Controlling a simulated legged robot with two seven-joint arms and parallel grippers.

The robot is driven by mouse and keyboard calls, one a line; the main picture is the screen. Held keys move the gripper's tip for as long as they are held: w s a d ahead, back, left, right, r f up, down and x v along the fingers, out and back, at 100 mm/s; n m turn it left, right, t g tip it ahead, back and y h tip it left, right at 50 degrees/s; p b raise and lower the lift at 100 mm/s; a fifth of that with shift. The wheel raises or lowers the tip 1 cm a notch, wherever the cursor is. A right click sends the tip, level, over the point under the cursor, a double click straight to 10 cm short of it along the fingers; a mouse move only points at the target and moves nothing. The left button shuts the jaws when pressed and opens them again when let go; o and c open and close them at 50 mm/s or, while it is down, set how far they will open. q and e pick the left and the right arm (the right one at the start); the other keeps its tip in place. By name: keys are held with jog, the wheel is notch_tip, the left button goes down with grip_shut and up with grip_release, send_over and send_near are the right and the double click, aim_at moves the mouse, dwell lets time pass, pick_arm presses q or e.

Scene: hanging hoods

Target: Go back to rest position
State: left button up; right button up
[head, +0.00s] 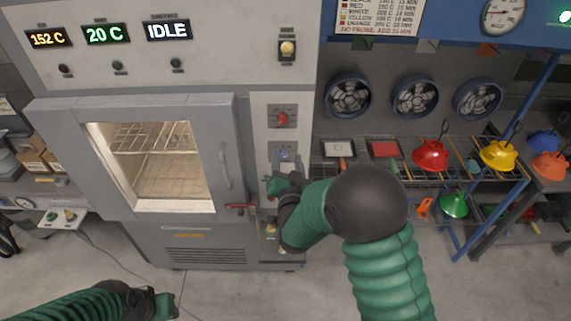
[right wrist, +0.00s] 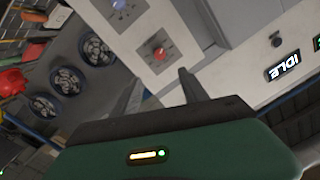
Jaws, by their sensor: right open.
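My right gripper (head: 284,183) is in front of the oven's narrow control panel, just below the blue knob (head: 284,154). In the right wrist view my right gripper (right wrist: 158,88) has its two fingers apart with nothing between them. The red knob (right wrist: 160,54) shows beyond the fingers, apart from them; I cannot tell the exact gap. My left gripper (head: 163,304) is low at the bottom left over the floor, its jaws too unclear to read.
The oven (head: 228,110) has its window door shut, with a lit, empty-looking rack inside. Its displays read 152 C, 20 C and IDLE. A rack (head: 462,180) with coloured hoods and fans (head: 348,96) stands right. A small button box (head: 62,216) sits left. Floor is clear in front.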

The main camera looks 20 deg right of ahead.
jog(key=s+f+n+g+y+b, duration=0.2)
jog(key=s+f+g+b, duration=0.15)
jog(key=f, duration=0.45)
jog(key=s+f+n+g+y+b, duration=0.1)
jog(key=s+f+n+g+b, duration=0.15)
jog(key=s+f+b, duration=0.4)
pick_arm(q)
jog(key=s+b+x, duration=0.1)
jog(key=b+x, duration=0.1)
jog(key=x, duration=0.5)
jog(key=s+b+x, duration=0.2)
jog(key=x, duration=0.5)
jog(key=shift+w+d+f, duration=0.2)
jog(key=shift+w+f, duration=0.1)
jog(key=shift+f, duration=0.2)
pick_arm(e)
jog(key=s+d+f+n+g, duration=0.1)
jog(key=s+f+g, duration=0.3)
jog(key=s, duration=0.5)
jog(key=s+d+f+n+g, duration=0.2)
jog(key=s+f+g, duration=0.2)
jog(key=s+f, duration=0.3)
jog(key=shift+s+f+g, duration=0.25)
jog(key=shift+s+g, duration=0.15)
jog(key=shift+s, duration=0.65)
pick_arm(q)
jog(key=shift+a, duration=0.1)
pick_arm(e)
jog(key=shift+a, duration=0.1)
jog(key=shift+c, duration=0.3)
